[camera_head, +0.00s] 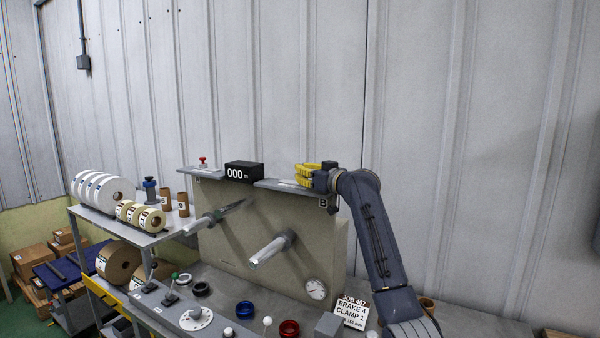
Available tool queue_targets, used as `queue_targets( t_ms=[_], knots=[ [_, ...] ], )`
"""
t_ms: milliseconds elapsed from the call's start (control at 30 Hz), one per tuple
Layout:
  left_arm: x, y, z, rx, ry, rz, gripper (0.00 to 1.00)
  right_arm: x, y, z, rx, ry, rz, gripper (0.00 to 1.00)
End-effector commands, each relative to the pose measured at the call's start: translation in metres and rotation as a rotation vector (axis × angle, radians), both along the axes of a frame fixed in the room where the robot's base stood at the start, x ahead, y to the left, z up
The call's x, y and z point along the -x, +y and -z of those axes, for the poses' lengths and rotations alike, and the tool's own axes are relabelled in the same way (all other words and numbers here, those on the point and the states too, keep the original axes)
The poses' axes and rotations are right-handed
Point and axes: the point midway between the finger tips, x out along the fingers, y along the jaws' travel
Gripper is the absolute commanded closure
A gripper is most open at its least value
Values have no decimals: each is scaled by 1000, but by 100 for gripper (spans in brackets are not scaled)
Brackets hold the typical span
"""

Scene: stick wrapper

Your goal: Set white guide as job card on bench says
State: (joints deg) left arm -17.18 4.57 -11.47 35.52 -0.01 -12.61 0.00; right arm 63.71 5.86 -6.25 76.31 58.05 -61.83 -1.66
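The job card (350,312) stands at the bench's right front. It reads JOB 407, BRAKE 4, CLAMP 1, with a smaller last line that seems to end in 180 mm. My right gripper (302,173), with yellow fingers, points left just above the right-hand ledge (285,186) on top of the machine panel, near the label B. I cannot tell whether its fingers are open or hold anything. I cannot make out the white guide for certain; the fingers may cover part of it. My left gripper is not in view.
The panel (225,254) carries two grey spindles (270,251), a black counter (244,171) reading 000 m and a red knob (203,161). A dial (197,318), a gauge (316,289), and blue (245,310) and red rings (289,328) sit in front. Rolls (103,190) fill the left shelf.

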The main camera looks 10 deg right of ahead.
Motion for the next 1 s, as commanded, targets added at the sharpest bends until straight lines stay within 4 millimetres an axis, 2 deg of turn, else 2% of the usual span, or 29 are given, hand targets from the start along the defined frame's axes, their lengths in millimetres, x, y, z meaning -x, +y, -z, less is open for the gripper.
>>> queue_targets(
  t_ms=[100,367,400,700,1000],
  knots=[
    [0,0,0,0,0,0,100,6,-8,2,4,1,1,100],
    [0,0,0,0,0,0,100,7,-7,2,1,3,-1,100],
    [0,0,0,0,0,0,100,7,-7,2,1,3,-1,91],
    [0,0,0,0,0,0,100,7,-7,1,1,2,-1,57],
    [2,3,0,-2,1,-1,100,8,-9,0,0,1,-1,57]
  ],
)
